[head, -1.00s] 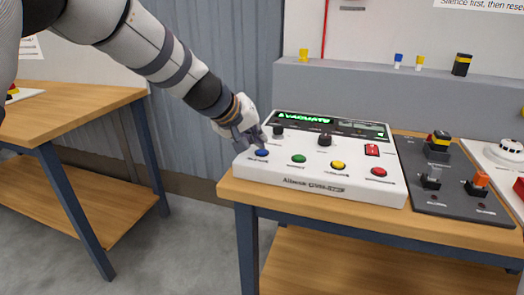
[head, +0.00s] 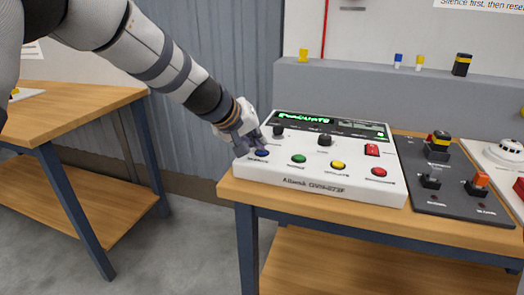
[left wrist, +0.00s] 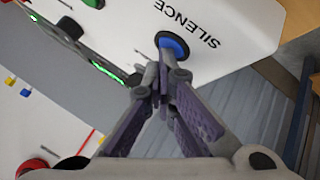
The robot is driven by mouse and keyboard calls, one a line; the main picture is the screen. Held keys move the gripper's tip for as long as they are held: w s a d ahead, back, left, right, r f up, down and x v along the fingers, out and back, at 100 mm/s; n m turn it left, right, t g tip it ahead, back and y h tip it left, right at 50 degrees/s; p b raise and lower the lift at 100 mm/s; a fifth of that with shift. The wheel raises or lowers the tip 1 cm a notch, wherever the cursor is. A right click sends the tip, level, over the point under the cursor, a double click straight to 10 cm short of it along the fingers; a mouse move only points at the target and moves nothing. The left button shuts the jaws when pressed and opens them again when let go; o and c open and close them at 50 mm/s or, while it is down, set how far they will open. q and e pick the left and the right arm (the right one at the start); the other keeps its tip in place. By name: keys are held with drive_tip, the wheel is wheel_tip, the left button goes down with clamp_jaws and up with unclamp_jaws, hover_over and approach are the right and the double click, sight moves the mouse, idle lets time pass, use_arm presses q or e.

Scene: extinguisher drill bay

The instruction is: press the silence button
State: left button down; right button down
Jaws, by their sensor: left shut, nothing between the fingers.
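The silence button is a round blue button (head: 262,153) at the front left of a white control panel (head: 330,185). In the left wrist view, the blue button (left wrist: 173,44) has a black ring and the word SILENCE printed beside it. My left gripper (head: 250,148) is shut and empty, its fingertips pointing down at the panel's left end, close beside the button. My right gripper is not in view.
Green (head: 299,159), yellow (head: 338,165) and red (head: 379,172) buttons line the panel's front. Behind them are black knobs (head: 325,139), a red switch (head: 372,149) and a green lit display (head: 305,118). A dark switch board (head: 455,205) stands to the right.

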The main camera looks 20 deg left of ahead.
use_arm(q)
drive_tip(key=shift+r, duration=0.8)
drive_tip(key=shift+r, duration=2.55)
drive_tip(key=shift+f, duration=0.1)
